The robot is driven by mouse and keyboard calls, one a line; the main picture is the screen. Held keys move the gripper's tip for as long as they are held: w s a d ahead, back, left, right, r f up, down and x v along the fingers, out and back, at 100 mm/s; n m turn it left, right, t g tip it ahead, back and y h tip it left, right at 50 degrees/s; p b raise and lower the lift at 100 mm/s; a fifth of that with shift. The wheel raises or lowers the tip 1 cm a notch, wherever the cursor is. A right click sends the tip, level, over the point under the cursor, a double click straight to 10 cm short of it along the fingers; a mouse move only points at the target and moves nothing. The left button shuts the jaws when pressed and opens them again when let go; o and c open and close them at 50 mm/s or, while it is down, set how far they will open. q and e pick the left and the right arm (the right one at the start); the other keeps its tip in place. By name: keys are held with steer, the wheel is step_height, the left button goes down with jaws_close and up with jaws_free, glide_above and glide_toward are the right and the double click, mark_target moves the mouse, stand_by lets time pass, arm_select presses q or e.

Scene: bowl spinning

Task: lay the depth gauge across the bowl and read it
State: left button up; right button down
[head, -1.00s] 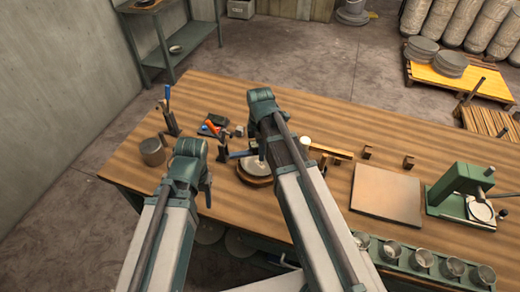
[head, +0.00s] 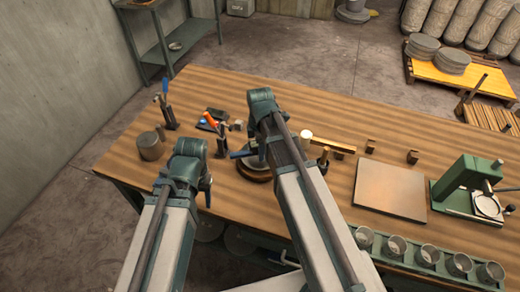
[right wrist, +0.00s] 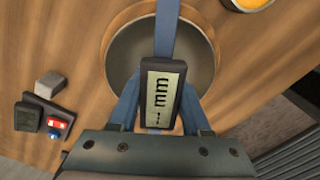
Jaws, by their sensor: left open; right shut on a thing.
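The depth gauge (right wrist: 162,92) has a dark body with a digital display and a blue bar. My right gripper (right wrist: 161,112) is shut on it. In the right wrist view the gauge lies over the round, grey-dark bowl (right wrist: 128,65), its bar crossing the far rim. I cannot tell whether the bar touches the rim. The display's dark marks are turned sideways and I cannot read them surely. In the head view the bowl (head: 252,162) and the blue bar (head: 242,154) are partly hidden by my right arm. My left gripper (head: 208,190) is open and empty, left of the bowl.
A tan board (head: 390,190), a green press-like stand (head: 466,185) and a rack of metal cups (head: 428,256) are on the right.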

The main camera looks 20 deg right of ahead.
steer(key=shift+f, duration=0.2)
stand_by(0.3)
steer(key=shift+c, duration=1.4)
jaws_free()
steer(key=shift+r, duration=0.1)
step_height(320, 180, up, 14)
steer(key=p, duration=1.3)
steer(key=shift+f, duration=0.2)
